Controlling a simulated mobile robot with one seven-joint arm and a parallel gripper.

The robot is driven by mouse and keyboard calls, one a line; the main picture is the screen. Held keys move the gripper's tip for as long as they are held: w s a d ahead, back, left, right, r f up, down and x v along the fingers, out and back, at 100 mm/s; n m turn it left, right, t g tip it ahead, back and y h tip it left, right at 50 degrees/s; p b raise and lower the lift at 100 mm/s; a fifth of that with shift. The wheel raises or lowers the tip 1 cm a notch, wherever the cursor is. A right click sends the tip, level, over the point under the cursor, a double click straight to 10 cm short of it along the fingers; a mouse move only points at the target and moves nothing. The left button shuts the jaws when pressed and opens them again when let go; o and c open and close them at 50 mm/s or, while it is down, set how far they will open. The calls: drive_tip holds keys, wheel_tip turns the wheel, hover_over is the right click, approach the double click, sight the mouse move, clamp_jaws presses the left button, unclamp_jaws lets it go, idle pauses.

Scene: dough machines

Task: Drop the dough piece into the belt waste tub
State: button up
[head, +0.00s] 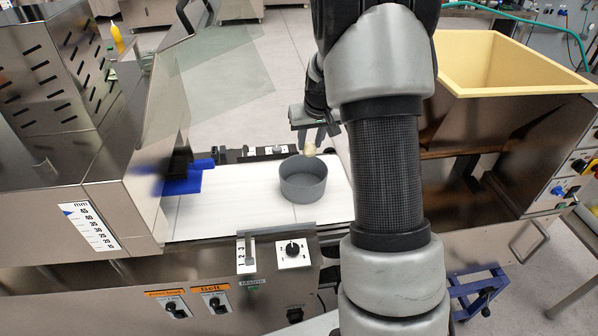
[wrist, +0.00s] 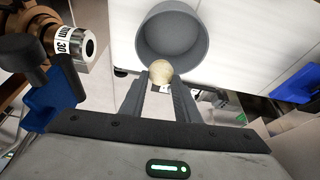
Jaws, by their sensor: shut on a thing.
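The dough piece (wrist: 160,72) is a small pale ball between my fingertips; it also shows in the head view (head: 309,148). My gripper (wrist: 163,84) is shut on it. In the head view my gripper (head: 318,140) is behind the belt waste tub (head: 303,183), with the dough above and beyond the tub's far rim. The tub is a round grey open container standing on the white belt. In the wrist view the tub (wrist: 172,38) is just past the fingertips, and its visible inside looks empty.
The white belt (head: 228,212) runs between steel machine housings. A blue part (head: 182,181) sits over its left end. A yellow hopper (head: 480,62) stands at the right. Knobs (head: 292,249) line the near panel. A clear tilted guard (head: 215,70) is at the upper left.

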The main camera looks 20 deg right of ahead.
sight(311, 153)
drive_tip(key=shift+s+f+b, duration=0.1)
drive_tip(key=shift+f+b, duration=1.75)
drive_tip(key=shift+f, duration=1.15)
drive_tip(key=o, duration=1.2)
drive_tip(key=d+p+v, duration=0.1)
drive_tip(key=v, duration=1.6)
drive_tip(key=shift+a+r+p, duration=0.25)
drive_tip(key=shift+a+p, duration=0.1)
drive_tip(key=shift+a, duration=0.1)
drive_tip(key=shift+s, duration=0.1)
